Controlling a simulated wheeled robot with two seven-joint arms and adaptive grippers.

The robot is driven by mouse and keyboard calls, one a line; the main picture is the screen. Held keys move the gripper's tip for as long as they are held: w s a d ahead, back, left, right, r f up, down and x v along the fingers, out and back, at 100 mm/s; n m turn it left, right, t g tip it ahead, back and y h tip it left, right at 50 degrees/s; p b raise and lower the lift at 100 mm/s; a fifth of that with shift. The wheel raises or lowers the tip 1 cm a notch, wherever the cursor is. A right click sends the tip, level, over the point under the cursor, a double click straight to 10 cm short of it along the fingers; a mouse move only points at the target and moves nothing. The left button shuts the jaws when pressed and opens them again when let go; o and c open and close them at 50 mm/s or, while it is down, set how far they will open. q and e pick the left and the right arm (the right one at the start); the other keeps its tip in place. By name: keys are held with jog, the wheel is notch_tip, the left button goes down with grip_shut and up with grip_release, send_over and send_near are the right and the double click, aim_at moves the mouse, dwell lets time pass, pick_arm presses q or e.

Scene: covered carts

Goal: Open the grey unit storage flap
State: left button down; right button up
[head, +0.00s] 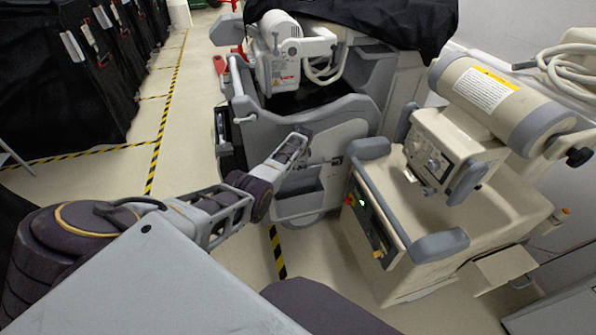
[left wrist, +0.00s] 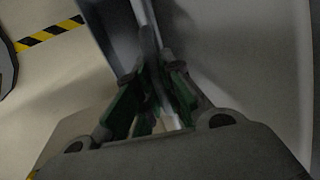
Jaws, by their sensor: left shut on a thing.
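The grey unit (head: 345,118) stands in the middle of the head view. Low on its front is a storage flap (head: 298,203), with a dark opening showing above it. My left gripper (head: 301,136) reaches the unit's front, just above that opening. In the left wrist view its green-padded fingers (left wrist: 152,98) are closed on a thin, pale edge of the flap, between a dark grey surface and a lighter grey panel. The fingers and arm hide part of the flap's upper edge, so how far it is open is hard to tell. My right gripper is not in view.
A beige mobile unit (head: 470,190) with grey bumpers stands close on the right. Black-covered carts (head: 65,75) line the left side. Floor with yellow-black tape (head: 158,140) is clear between them.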

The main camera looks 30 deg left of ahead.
pick_arm(q)
jog(key=shift+w+a, duration=0.1)
jog(key=shift+a, duration=0.25)
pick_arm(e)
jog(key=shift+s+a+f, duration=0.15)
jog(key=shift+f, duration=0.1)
pick_arm(q)
jog(key=c, duration=1.5)
grip_release()
jog(key=shift+r, duration=0.1)
jog(key=shift+c, duration=0.2)
jog(key=shift+d+r, duration=0.2)
jog(key=shift+v, duration=0.9)
jog(key=v, duration=0.9)
jog(key=shift+r, duration=0.35)
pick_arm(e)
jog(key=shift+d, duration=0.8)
